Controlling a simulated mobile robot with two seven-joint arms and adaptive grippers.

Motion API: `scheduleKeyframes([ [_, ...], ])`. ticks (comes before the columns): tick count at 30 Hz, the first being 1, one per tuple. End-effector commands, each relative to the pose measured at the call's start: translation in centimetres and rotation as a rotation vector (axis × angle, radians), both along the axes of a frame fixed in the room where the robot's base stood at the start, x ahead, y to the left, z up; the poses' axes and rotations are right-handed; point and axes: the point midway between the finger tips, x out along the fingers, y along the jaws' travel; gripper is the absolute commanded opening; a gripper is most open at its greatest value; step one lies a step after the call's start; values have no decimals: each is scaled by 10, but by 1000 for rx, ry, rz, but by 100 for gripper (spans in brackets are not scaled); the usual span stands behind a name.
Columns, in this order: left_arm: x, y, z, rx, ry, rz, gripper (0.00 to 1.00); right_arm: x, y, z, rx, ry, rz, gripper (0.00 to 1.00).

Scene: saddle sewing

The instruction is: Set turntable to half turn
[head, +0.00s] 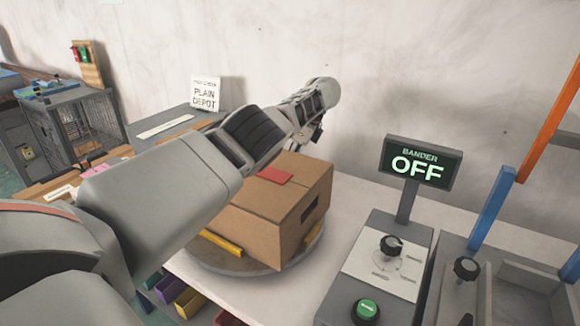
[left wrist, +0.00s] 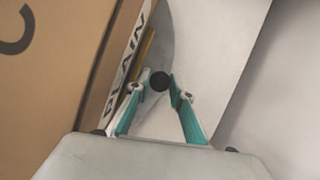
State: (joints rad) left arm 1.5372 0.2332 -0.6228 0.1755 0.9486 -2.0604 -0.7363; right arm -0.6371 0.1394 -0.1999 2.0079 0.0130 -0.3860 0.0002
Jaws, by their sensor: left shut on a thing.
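The turntable (head: 225,262) is a grey round disc on the white table. A closed cardboard box (head: 290,205) with a red patch on top sits on it. What the knob joins to below is hidden. In the head view my left arm crosses over the box, and the fingers are mostly hidden behind it. My right gripper is out of view.
A panel with a black dial (head: 391,246) and a green button (head: 366,310) stands at right, under a sign (head: 420,165) reading BANDER OFF. Blue and orange bars (head: 492,208) rise farther right. A PLAIN DEPOT sign (head: 205,94) stands at back left.

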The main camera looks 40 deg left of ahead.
Motion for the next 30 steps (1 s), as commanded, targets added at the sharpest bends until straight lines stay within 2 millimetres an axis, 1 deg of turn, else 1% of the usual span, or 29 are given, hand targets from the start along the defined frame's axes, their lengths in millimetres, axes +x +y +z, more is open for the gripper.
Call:
scheduleKeyframes([
  [11,-1,1,0,1,3,4,0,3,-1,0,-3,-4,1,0],
  [12,-1,1,0,1,3,4,27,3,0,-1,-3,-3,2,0],
  [13,-1,1,0,1,3,4,34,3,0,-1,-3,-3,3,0],
  [14,-1,1,0,1,3,4,38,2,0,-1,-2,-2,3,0],
  [30,0,0,1,-1,-1,3,38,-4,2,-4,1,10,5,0],
])
